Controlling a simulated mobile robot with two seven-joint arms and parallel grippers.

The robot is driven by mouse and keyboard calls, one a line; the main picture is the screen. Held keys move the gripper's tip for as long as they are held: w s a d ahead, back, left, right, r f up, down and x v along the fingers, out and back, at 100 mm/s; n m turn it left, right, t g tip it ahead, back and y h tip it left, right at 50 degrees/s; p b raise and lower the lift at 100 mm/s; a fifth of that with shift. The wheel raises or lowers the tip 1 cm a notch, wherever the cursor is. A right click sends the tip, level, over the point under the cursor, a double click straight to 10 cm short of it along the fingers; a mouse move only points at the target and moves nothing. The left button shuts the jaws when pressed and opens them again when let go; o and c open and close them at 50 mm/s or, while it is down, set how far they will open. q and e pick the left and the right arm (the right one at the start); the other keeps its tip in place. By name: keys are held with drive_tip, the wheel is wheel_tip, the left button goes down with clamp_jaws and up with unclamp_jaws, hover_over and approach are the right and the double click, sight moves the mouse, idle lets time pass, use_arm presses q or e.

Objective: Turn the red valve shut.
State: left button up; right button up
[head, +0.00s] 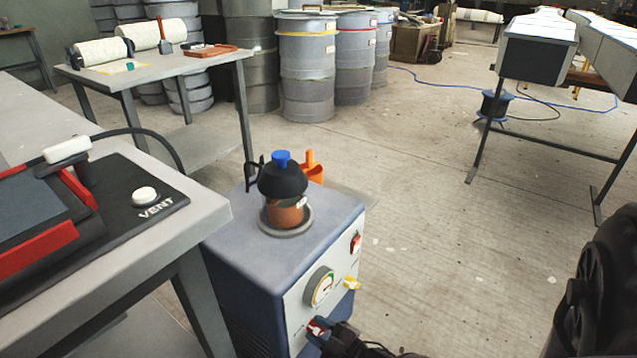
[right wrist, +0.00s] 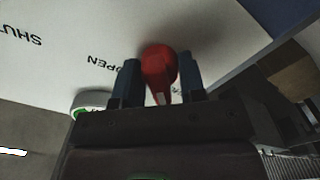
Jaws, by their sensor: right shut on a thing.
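The red valve (head: 316,327) is low on the white front panel of a blue box-shaped pump unit (head: 300,240). My right gripper (head: 324,331) is at that panel, shut on the valve. In the right wrist view the red valve handle (right wrist: 160,72) sits between the two blue-grey fingers of the gripper (right wrist: 160,85). The words OPEN and SHUT are printed on the panel to the left of the handle in that view. The fingers partly hide the valve in the head view, and its setting is hard to read. My left gripper is not in view.
The pump panel also has a round gauge (head: 320,286), a yellow fitting (head: 352,283) and a red switch (head: 356,243). A grey table (head: 215,210) with a VENT knob (head: 145,195) is close at left.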

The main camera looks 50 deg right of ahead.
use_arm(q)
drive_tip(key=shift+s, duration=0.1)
use_arm(e)
drive_tip(key=shift+n, duration=0.5)
drive_tip(key=o, duration=0.8)
drive_tip(key=shift+c, duration=0.2)
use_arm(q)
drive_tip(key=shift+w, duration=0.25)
use_arm(e)
drive_tip(key=shift+o, duration=0.8)
drive_tip(key=shift+s+d, duration=0.1)
drive_tip(key=shift+s, duration=0.5)
use_arm(q)
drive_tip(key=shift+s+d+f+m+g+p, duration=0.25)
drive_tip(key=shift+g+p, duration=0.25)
drive_tip(key=shift+p, duration=0.55)
use_arm(e)
drive_tip(key=s, duration=0.9)
drive_tip(key=shift+s+d, duration=0.3)
drive_tip(key=shift+d, duration=0.05)
